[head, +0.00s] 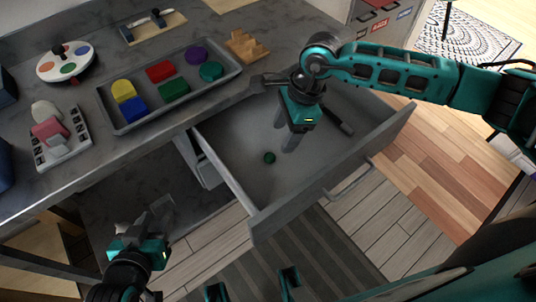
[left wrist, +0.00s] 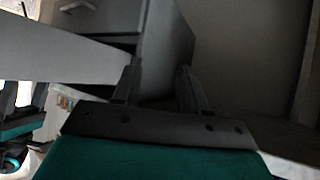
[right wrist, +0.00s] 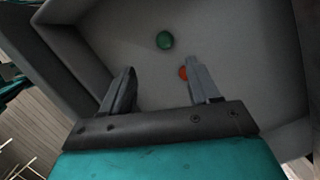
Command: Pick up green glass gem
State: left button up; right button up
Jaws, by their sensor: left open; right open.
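The green glass gem (head: 269,157) is a small round dark-green piece on the floor of the open drawer (head: 228,135). In the right wrist view the gem (right wrist: 165,40) lies beyond my fingertips, between their lines. My right gripper (head: 289,143) is open and empty, reaching down into the drawer to the right of the gem. It also shows in the right wrist view (right wrist: 160,75). My left gripper (head: 150,210) is open and empty, low and outside the drawer at the left. It also shows in the left wrist view (left wrist: 158,80).
A small orange-red piece (right wrist: 183,73) lies in the drawer beside a right finger. A dark bar-shaped item (head: 338,121) lies at the drawer's right. On the counter stand a grey tray (head: 118,130) of coloured blocks, a round palette (head: 67,62) and a wooden piece (head: 246,46). Drawer walls surround my right gripper.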

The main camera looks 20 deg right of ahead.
aim_at(270, 156)
jog(key=x, duration=0.3)
jog(key=shift+a+f, duration=0.15)
jog(key=shift+f, duration=0.15)
jog(key=shift+w+b+x, duration=0.2)
jog(key=shift+b+x, duration=0.1)
jog(key=shift+x, duration=1.05)
jog(key=shift+w+b+x, duration=0.2)
jog(key=shift+b+x, duration=0.1)
jog(key=shift+x, duration=1)
jog(key=shift+a, duration=0.1)
jog(key=shift+c, duration=0.2)
jog(key=c, duration=1.1)
